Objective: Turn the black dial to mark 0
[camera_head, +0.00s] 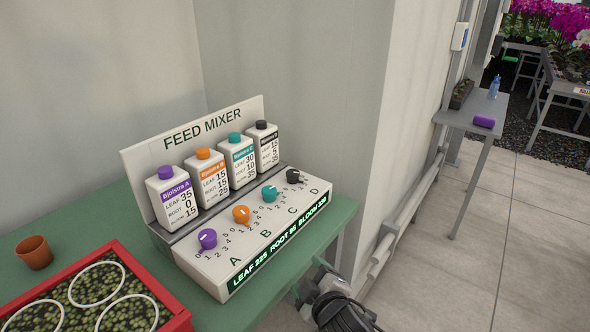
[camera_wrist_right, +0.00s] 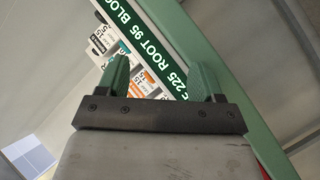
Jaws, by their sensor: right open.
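The black dial (camera_head: 293,176) is the last knob on the right of the white feed mixer (camera_head: 205,273), above the letter D. The mark it points at is too small to tell. My right gripper (camera_head: 309,280) is open and empty, low in front of the mixer's right part, at the table's front edge and apart from the dial. In the right wrist view its two green fingers (camera_wrist_right: 162,78) stand apart below the mixer's lit display (camera_wrist_right: 150,50); the dial is not visible there. My left gripper is not in view.
Purple (camera_head: 207,239), orange (camera_head: 241,214) and teal (camera_head: 269,193) dials sit left of the black one. Several labelled bottles (camera_head: 174,197) stand behind them. A red-rimmed tray (camera_head: 181,317) and a clay pot (camera_head: 34,252) are at left. A wall (camera_head: 290,75) rises behind.

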